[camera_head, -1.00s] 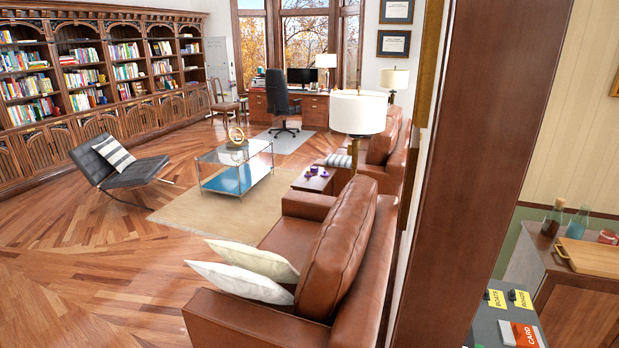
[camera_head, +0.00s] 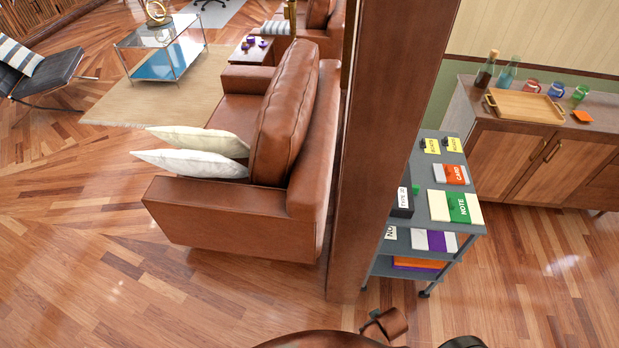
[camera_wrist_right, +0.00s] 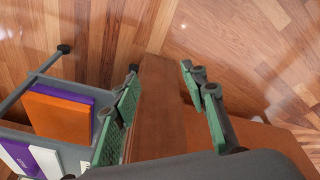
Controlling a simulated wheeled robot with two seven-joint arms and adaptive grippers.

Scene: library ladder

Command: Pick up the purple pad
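Purple shows on two shelves of a grey cart. On the middle shelf lies a white-and-purple pad (camera_head: 436,241), also in the right wrist view (camera_wrist_right: 44,160). On the bottom shelf a plain purple pad (camera_head: 420,269) lies mostly covered by an orange pad (camera_head: 418,262). In the right wrist view the purple pad (camera_wrist_right: 62,92) shows as a strip along the edges of the orange pad (camera_wrist_right: 55,117). My right gripper (camera_wrist_right: 160,67) is open, with both green-padded fingers apart, to the right of the cart shelves. My left gripper is not in view.
The cart (camera_head: 462,168) stands right of a brown wooden post (camera_head: 375,150) and carries several pads and boxes. A sideboard (camera_head: 520,150) with bottles, mugs and a tray (camera_head: 525,106) stands behind right. A leather sofa (camera_head: 235,210) is left. Floor right of the cart is clear.

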